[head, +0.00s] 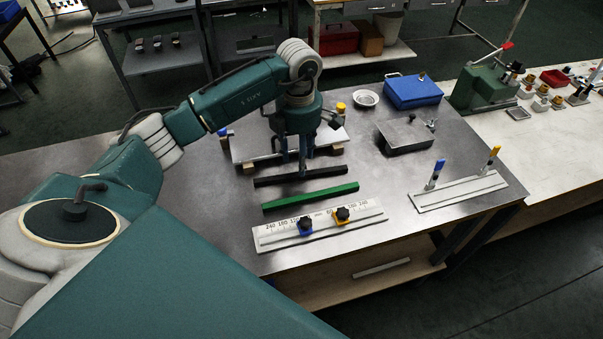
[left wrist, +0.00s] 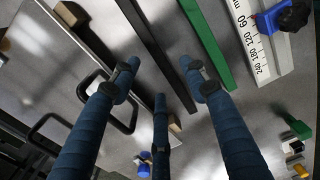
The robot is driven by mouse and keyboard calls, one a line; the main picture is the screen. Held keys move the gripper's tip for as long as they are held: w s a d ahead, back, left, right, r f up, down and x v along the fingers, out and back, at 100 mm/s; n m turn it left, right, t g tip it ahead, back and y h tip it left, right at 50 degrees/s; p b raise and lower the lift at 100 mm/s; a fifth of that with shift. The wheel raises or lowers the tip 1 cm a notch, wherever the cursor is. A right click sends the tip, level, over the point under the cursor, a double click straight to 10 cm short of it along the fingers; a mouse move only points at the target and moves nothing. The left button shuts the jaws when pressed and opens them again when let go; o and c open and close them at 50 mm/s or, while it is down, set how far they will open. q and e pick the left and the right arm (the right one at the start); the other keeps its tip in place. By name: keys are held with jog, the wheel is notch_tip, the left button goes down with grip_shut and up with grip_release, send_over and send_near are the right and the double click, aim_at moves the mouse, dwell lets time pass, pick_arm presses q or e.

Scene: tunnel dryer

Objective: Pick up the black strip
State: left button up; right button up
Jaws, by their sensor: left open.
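The black strip (head: 325,174) lies flat on the grey metal table, behind and roughly parallel to a green strip (head: 312,197). In the left wrist view, the black strip (left wrist: 153,42) runs slantwise through the gap between my finger ends, and the green strip (left wrist: 206,43) lies to its right. My left gripper (head: 302,168) is over the black strip, fingers pointing down, and hides a little of it. It also shows in the left wrist view (left wrist: 160,78), with its blue fingers spread and nothing held. I cannot tell its exact height above the strip.
A scale rail (head: 320,229) with blue and yellow clamps lies in front of the strips. Behind the gripper is a pale plate (head: 338,137) on wooden blocks. A metal block (head: 405,136), a blue box (head: 413,91) and a pin rail (head: 458,191) stand to the right.

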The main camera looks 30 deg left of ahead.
pick_arm(q)
jog(key=shift+f+p, duration=0.35)
jog(key=shift+f, duration=0.05)
notch_tip(320, 180, down, 4)
jog(key=shift+w+d+r+p, duration=0.15)
jog(key=shift+r+p, duration=0.05)
jog(key=shift+p, duration=0.6)
jog(key=shift+f, duration=0.4)
jog(key=shift+c, duration=0.3)
jog(key=shift+w, duration=0.1)
grip_shut()
